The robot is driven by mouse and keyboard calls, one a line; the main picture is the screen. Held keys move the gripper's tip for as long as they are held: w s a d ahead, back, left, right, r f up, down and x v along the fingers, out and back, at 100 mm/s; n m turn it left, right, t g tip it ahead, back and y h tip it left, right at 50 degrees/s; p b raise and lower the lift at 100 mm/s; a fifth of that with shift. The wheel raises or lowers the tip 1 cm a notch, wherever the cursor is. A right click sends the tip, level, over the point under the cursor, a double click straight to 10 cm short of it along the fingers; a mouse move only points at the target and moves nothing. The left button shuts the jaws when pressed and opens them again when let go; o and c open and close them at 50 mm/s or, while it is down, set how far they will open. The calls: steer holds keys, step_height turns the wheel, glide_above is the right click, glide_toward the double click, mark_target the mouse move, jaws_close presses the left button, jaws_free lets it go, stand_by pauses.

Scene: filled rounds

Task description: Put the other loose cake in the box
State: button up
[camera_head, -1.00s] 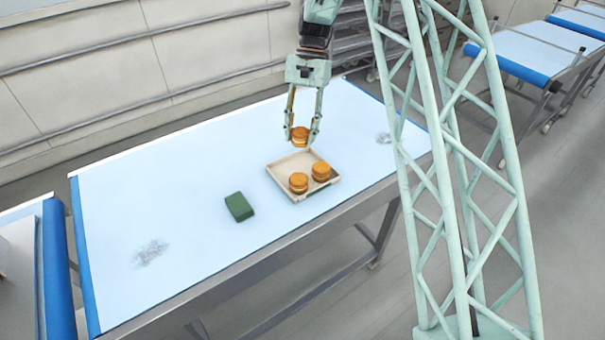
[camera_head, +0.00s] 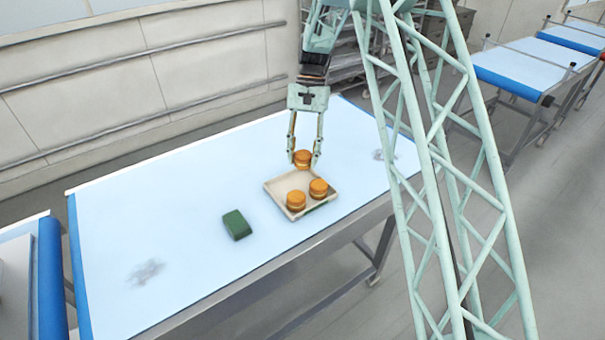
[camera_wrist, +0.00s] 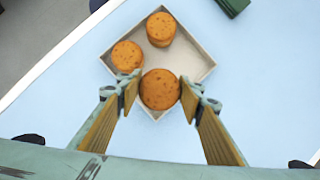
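Three round orange-brown cakes are in view. My gripper (camera_head: 304,158) is shut on one cake (camera_head: 302,158), its fingers on either side of it. In the wrist view this cake (camera_wrist: 160,89) looks larger than the others and covers part of the near corner of the box, held above it. The box (camera_head: 275,186) is a shallow, open, pale square tray on the table. Two cakes stand upright in it, one at the left (camera_head: 296,200) and one at the right (camera_head: 318,188). They also show in the wrist view (camera_wrist: 161,28) (camera_wrist: 127,56).
A dark green block (camera_head: 236,225) lies on the pale blue table (camera_head: 170,215), left of the box. Grey smudges (camera_head: 146,272) mark the table top. The table is otherwise clear. Other tables (camera_head: 520,68) stand at the back right.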

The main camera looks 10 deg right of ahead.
steer(key=shift+f, duration=1.4)
steer(key=shift+f+p, duration=0.35)
steer(key=shift+f, duration=1.5)
steer(key=shift+f, duration=0.2)
steer(key=o, duration=0.3)
steer(key=shift+o, duration=0.2)
steer(key=shift+r, duration=0.15)
steer(key=b+v, duration=0.1)
steer(key=v, duration=1.1)
